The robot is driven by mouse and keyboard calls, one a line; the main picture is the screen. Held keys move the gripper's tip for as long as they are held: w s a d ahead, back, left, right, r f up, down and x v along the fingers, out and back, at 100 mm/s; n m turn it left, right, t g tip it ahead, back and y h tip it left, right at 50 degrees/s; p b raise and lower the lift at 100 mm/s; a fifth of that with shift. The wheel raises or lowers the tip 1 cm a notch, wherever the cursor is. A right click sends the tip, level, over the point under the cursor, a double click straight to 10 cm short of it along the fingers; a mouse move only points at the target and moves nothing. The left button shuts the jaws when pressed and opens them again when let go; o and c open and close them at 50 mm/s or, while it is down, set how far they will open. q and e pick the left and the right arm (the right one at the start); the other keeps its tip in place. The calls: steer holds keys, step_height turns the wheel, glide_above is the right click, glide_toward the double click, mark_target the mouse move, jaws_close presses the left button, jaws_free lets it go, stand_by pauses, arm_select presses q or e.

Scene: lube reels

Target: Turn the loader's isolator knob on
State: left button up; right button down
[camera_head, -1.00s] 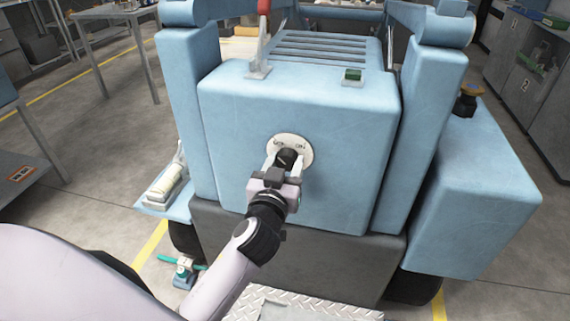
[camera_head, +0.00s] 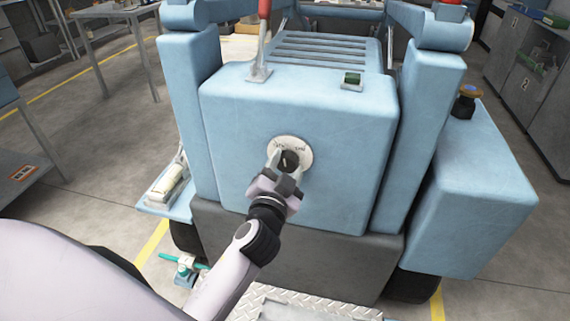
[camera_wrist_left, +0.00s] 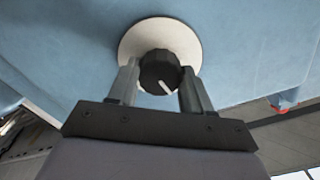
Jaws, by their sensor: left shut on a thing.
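The isolator knob (camera_head: 290,161) is black and round, on a white round plate (camera_head: 303,147) on the loader's blue front face. The plate bears small lettering, with a word like "on" at its upper right. My left gripper (camera_head: 287,166) is shut on the knob, one finger on each side. In the left wrist view the knob (camera_wrist_left: 159,68) sits between the fingertips (camera_wrist_left: 160,82), and its white pointer line points to the lower right of that picture. Part of the plate is hidden behind the gripper. My right gripper is not in view.
The blue loader (camera_head: 240,110) carries a red-handled lever (camera_head: 262,50) and a green button (camera_head: 352,80) on top. Grey cabinets (camera_head: 535,90) stand at the right. A table (camera_head: 105,14) stands at the back left.

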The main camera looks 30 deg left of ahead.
arm_select(q)
steer(key=m, duration=0.3)
steer(key=shift+r+p, duration=0.1)
steer(key=shift+p, duration=0.25)
steer(key=m, duration=0.2)
steer(key=shift+m+p, duration=0.3)
steer(key=shift+p, duration=0.1)
steer(key=m+p, duration=0.1)
steer(key=m, duration=0.2)
steer(key=shift+m, duration=0.9)
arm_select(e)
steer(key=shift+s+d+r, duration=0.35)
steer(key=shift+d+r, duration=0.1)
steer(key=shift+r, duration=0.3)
arm_select(q)
steer(key=shift+m, duration=0.5)
steer(key=o, duration=1)
steer(key=shift+o, duration=0.2)
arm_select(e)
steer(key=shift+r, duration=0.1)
